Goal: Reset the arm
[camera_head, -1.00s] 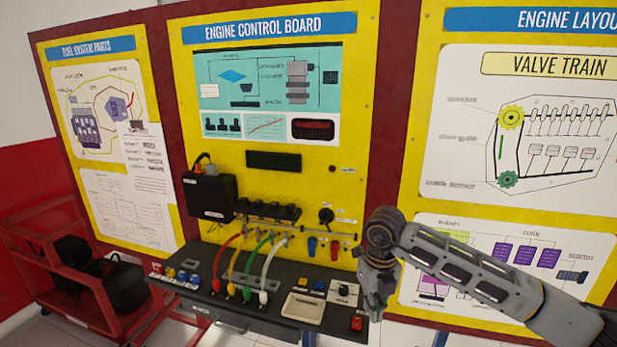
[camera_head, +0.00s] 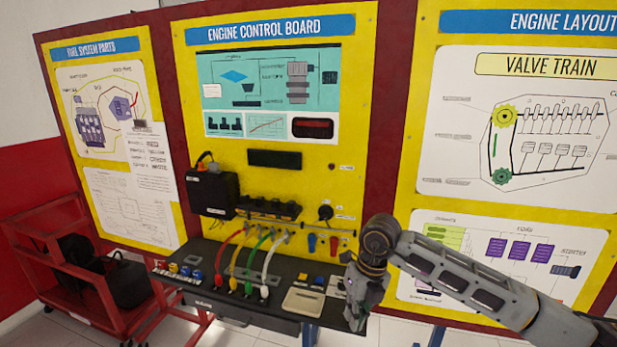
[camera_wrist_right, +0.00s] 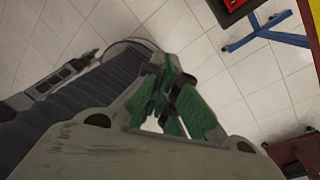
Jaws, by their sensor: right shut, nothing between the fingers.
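My right arm comes in from the right in the head view. Its gripper (camera_head: 355,312) points down in front of the right end of the black console shelf (camera_head: 226,296), covering part of it. In the right wrist view the green-padded fingers (camera_wrist_right: 165,108) are together with nothing between them, above the tiled floor. I cannot tell from the head view whether the gripper touches the shelf edge. My left gripper is not in view.
The engine control board (camera_head: 268,120) stands behind the shelf, with red, yellow, green and white cables (camera_head: 270,262) plugged in. A beige tray (camera_head: 303,302) lies on the shelf. A red cart (camera_head: 75,290) stands at left. The valve train panel (camera_head: 540,130) is at right.

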